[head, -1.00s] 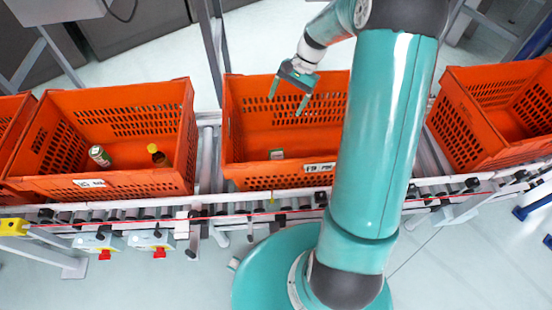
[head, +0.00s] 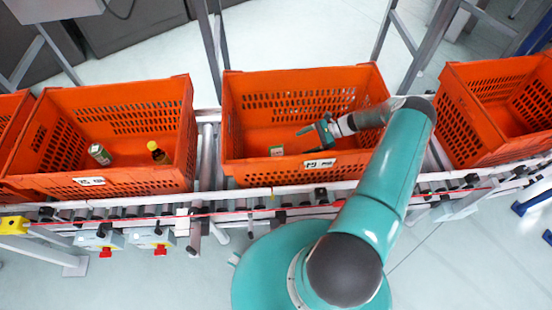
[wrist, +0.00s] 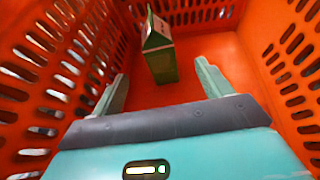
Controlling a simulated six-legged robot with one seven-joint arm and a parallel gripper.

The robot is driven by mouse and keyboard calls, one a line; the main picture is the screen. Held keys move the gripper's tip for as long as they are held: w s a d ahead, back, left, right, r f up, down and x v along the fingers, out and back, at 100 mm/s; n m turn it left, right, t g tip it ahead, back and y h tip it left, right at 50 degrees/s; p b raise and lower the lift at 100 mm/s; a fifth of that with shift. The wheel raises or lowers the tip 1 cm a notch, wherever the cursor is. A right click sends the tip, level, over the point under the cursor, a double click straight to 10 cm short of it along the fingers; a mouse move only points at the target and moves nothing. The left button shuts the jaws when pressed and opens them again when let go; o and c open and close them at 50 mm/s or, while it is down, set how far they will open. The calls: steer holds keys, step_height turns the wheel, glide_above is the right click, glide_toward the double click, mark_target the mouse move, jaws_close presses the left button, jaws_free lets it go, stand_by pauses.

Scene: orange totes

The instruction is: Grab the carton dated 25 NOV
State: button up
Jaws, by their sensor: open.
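A small green and white carton (head: 277,151) stands on the floor of the middle orange tote (head: 250,175), near its front left part. In the wrist view the carton (wrist: 160,52) stands upright with a gabled top, ahead of my gripper and between the lines of its two fingers. No date can be read on it. My gripper (head: 311,130) is inside the middle tote, to the right of the carton. In the wrist view my gripper (wrist: 160,84) is open and empty, with a gap between it and the carton.
The left tote (head: 40,185) holds a can (head: 99,154) and a dark bottle with a yellow cap (head: 158,152). Another tote (head: 465,125) stands at the right. The perforated tote walls (wrist: 70,50) rise close around my gripper. The tote floor around the carton looks clear.

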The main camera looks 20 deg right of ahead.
mark_target(276, 155)
steer(key=x, duration=1.3)
steer(key=shift+s, duration=0.15)
steer(key=shift+c, duration=0.2)
jaws_close()
